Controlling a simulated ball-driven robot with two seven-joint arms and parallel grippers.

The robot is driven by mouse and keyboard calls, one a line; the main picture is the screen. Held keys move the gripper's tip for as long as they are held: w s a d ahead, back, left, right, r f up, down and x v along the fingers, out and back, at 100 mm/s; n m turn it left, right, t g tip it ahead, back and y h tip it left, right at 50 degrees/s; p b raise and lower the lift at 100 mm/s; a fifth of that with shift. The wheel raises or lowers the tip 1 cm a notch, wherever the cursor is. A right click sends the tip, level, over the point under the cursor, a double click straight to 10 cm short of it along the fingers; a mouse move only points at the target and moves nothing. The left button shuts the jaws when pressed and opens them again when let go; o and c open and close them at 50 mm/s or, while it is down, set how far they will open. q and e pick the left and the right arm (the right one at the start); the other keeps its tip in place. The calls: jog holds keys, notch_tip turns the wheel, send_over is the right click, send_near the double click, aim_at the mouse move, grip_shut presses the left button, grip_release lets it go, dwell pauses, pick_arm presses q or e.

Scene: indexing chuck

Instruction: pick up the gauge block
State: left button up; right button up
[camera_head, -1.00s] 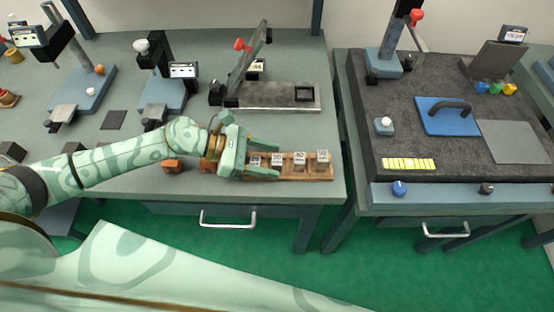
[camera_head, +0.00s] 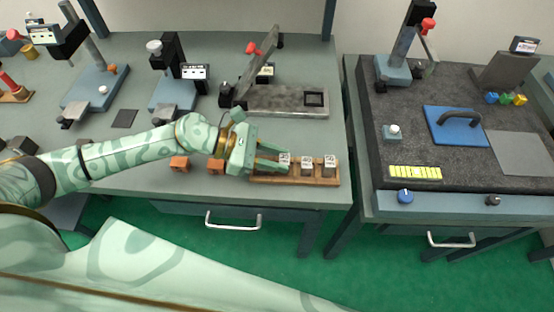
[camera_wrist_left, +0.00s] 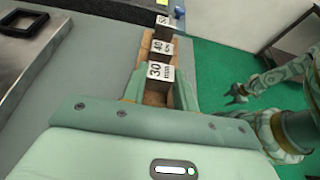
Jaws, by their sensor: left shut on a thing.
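A row of small steel gauge blocks stands in a wooden rack (camera_head: 322,181) at the table's front edge. My left gripper (camera_head: 284,160) reaches in from the left, its fingers on either side of the block marked 30 (camera_wrist_left: 160,72). It is shut on this block, which also shows in the head view (camera_head: 285,159). I cannot tell whether the block is clear of the rack. Blocks marked 40 (camera_wrist_left: 161,47) and 50 (camera_wrist_left: 163,20) stand beyond it. My right gripper (camera_wrist_left: 236,93) hangs empty and open over the green floor.
A grey steel plate (camera_head: 280,99) with a hinged arm lies behind the rack. Measuring stands (camera_head: 170,92) stand further left. A second table to the right, past a gap, holds a blue plate (camera_head: 450,135).

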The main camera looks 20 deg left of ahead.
pick_arm(q)
jog(key=s+a+r+p, duration=0.2)
jog(key=s+a+r, duration=0.3)
jog(key=s+r, duration=0.6)
jog(key=shift+s+p, duration=0.4)
jog(key=shift+s, duration=0.65)
jog(key=shift+r, duration=0.1)
